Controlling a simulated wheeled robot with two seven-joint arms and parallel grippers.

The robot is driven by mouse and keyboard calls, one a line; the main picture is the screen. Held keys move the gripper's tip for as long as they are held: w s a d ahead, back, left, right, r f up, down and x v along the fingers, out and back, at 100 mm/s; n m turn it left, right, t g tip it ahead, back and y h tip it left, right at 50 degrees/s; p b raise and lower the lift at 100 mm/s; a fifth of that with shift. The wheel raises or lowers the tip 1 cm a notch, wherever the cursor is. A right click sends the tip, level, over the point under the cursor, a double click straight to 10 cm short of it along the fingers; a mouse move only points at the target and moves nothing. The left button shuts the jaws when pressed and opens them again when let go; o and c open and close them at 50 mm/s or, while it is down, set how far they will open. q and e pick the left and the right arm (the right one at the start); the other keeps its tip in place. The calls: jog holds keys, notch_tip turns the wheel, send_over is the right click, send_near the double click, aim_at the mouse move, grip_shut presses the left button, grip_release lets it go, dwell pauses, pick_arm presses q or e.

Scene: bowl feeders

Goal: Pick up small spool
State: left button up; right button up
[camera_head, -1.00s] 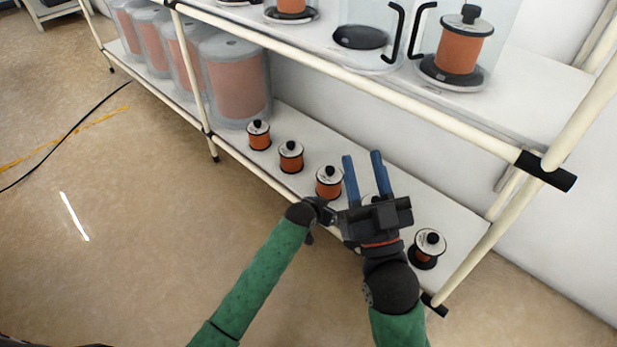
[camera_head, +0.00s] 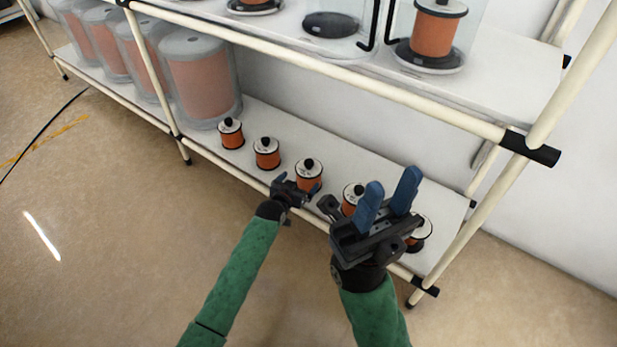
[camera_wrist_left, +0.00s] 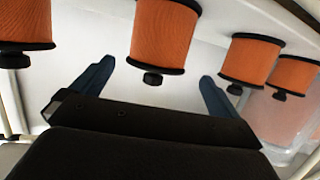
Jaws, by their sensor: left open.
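Several small orange spools with black knobs stand in a row on the lower shelf: far-left spool (camera_head: 231,136), second (camera_head: 267,155), third (camera_head: 308,176), fourth (camera_head: 351,197) and right-end spool (camera_head: 421,232), the last partly hidden by my right gripper. My left gripper (camera_head: 297,184) is open and empty at the shelf's front edge, just before the third spool. In the left wrist view, where things appear upside down, its fingers (camera_wrist_left: 155,85) are spread, with one spool (camera_wrist_left: 163,40) between them, apart from both. My right gripper (camera_head: 392,185) is open and empty, in front of the fourth and right-end spools.
Large spools under clear covers (camera_head: 205,75) fill the lower shelf's left end. The upper shelf carries a bigger spool (camera_head: 434,30) and a black base (camera_head: 331,25). The cream front rail (camera_head: 225,155) and upright (camera_head: 575,80) bound the rack.

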aim_at(303, 178)
pick_arm(q)
jog(key=shift+w+d+f, duration=0.25)
jog(key=shift+w, duration=0.3)
jog(key=b+x, duration=0.2)
jog(key=x, duration=0.2)
jog(key=shift+d, duration=0.15)
jog(key=shift+w+d, duration=0.15)
jog(key=shift+w, duration=0.15)
jog(key=shift+c, duration=0.4)
jog(key=c, duration=1.4)
jog(key=shift+r, duration=0.15)
jog(key=shift+c, duration=1.1)
